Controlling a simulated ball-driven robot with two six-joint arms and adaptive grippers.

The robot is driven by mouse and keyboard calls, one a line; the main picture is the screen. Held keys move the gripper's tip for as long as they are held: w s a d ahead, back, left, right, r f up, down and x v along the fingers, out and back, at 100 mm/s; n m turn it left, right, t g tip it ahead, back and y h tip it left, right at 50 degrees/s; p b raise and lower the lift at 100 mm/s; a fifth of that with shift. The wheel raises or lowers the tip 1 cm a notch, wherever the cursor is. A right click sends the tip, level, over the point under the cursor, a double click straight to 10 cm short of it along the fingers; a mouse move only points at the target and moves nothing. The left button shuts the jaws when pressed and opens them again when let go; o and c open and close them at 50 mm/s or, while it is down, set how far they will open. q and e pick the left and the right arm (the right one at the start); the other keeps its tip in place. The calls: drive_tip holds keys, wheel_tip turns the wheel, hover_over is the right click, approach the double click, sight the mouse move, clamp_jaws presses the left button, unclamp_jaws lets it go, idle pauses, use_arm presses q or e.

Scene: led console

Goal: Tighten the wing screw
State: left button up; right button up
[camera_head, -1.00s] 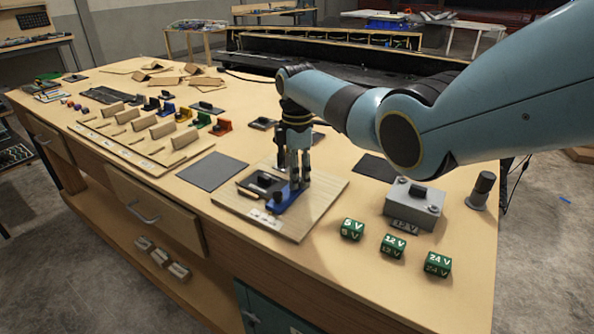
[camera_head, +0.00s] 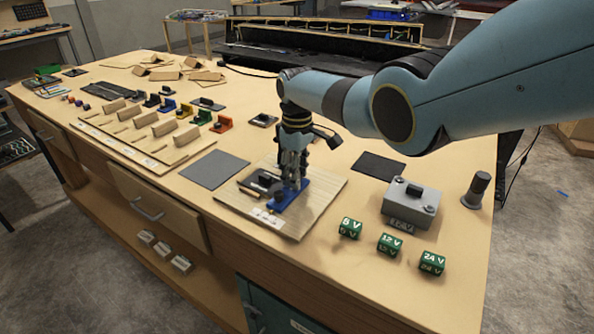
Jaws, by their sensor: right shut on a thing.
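My right gripper (camera_head: 292,179) points down over the wooden board (camera_head: 318,205), its fingertips at the blue piece (camera_head: 292,197) mounted there. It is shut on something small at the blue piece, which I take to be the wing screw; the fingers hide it. A dark round knob (camera_head: 281,195) shows on the blue piece just left of the fingers. A dark block (camera_head: 262,183) lies beside the blue piece on the board. My left gripper is not in view.
A grey box (camera_head: 411,204) and green 5 V (camera_head: 349,229), 12 V (camera_head: 390,244) and 24 V (camera_head: 432,262) blocks stand right of the board. A dark cylinder (camera_head: 477,190) stands near the table's right edge. A grey mat (camera_head: 213,170) lies left; coloured parts stand behind it.

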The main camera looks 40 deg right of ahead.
drive_tip(key=shift+w+r, duration=0.1)
idle(0.3)
drive_tip(key=o, duration=1.2)
drive_tip(key=shift+c, duration=0.2)
wheel_tip(320, 180, up, 12)
